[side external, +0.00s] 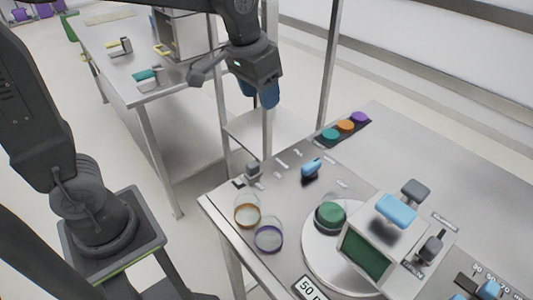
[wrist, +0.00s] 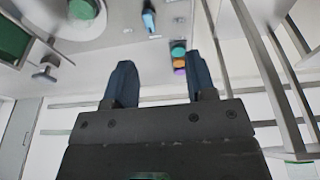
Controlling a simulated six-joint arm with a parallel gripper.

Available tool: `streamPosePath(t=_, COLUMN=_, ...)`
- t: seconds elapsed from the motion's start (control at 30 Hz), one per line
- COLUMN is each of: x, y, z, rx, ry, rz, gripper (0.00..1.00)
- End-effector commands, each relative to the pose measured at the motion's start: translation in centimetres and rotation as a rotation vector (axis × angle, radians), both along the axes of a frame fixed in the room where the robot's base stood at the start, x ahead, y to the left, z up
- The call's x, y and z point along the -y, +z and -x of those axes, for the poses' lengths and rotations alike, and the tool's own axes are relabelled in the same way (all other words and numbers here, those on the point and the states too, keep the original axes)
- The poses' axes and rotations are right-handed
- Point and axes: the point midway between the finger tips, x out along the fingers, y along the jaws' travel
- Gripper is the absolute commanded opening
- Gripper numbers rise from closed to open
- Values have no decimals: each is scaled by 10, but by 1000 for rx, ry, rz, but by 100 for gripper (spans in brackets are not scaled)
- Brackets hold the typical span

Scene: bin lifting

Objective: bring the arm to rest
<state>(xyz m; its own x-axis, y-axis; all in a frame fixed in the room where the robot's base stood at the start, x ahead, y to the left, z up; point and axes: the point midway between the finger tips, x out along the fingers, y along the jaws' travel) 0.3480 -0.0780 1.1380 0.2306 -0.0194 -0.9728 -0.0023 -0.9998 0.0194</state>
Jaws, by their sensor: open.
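My gripper (side external: 262,95) hangs in the air above the far-left edge of the steel table (side external: 400,140) in the side view, with blue fingers pointing down. In the wrist view its two dark blue fingers (wrist: 160,85) stand well apart with nothing between them. It touches nothing. My arm reaches in from the top of the side view.
On the table are a round white plate (side external: 318,258) with a green piece (side external: 330,215), a box with a green panel (side external: 366,253), two glass rings (side external: 268,238), a blue-handled part (side external: 311,168) and coloured discs (side external: 345,126). Metal posts (side external: 329,60) stand near my gripper.

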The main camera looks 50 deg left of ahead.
Motion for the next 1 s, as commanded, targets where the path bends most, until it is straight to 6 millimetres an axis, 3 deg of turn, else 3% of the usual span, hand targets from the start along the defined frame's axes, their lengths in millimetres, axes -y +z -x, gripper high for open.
streamPosePath(t=0.03, x=-5, y=6, z=19, rx=35, ry=4, rz=1, gripper=51)
streamPosePath(t=0.2, x=-18, y=9, z=76, rx=130, ry=4, rz=-3, gripper=51)
streamPosePath(t=0.4, x=-27, y=-4, z=125, rx=220, ry=5, rz=-13, gripper=51)
streamPosePath(t=0.6, x=-29, y=-14, z=144, rx=258, ry=5, rz=-19, gripper=51)
streamPosePath(t=1.0, x=-29, y=-15, z=144, rx=259, ry=5, rz=-19, gripper=51)
